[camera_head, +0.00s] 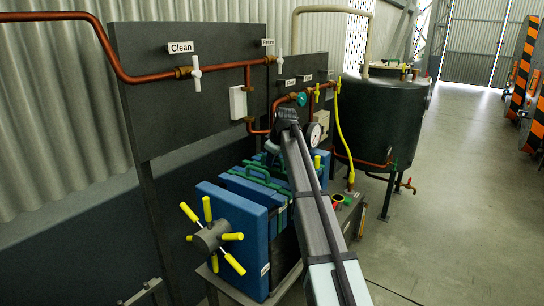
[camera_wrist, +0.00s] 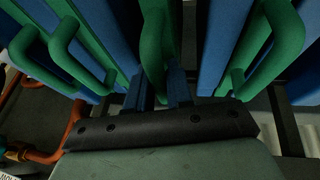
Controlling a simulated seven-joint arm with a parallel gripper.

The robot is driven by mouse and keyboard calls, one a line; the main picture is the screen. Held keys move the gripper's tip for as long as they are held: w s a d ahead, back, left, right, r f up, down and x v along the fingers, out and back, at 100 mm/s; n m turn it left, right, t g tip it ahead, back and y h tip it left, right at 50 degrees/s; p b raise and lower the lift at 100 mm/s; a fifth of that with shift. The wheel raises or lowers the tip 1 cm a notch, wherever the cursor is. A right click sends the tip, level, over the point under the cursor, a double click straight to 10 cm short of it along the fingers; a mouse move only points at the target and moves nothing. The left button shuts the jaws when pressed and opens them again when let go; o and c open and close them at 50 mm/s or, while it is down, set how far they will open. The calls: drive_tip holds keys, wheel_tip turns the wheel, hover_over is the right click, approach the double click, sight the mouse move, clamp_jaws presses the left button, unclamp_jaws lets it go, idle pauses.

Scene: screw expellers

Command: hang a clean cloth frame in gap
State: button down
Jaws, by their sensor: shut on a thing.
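The filter press (camera_head: 232,235) shows in the head view as a row of upright blue plates and frames with green handles. In the head view my gripper is mostly hidden behind my arm over the far part of the press. I cannot tell whether the held frame is clear of the rails, or see its cloth.
A wheel with yellow handles (camera_head: 212,238) stands at the near end of the press. A dark panel with copper pipes and a "Clean" label (camera_head: 180,47) is behind it on the left. A dark tank (camera_head: 382,115) stands beyond. Open floor (camera_head: 460,200) lies to the right.

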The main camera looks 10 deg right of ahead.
drive_tip(key=shift+f, duration=0.15)
drive_tip(key=c, duration=0.9)
unclamp_jaws()
drive_tip(key=v, duration=1.4)
drive_tip(key=shift+f, duration=0.1)
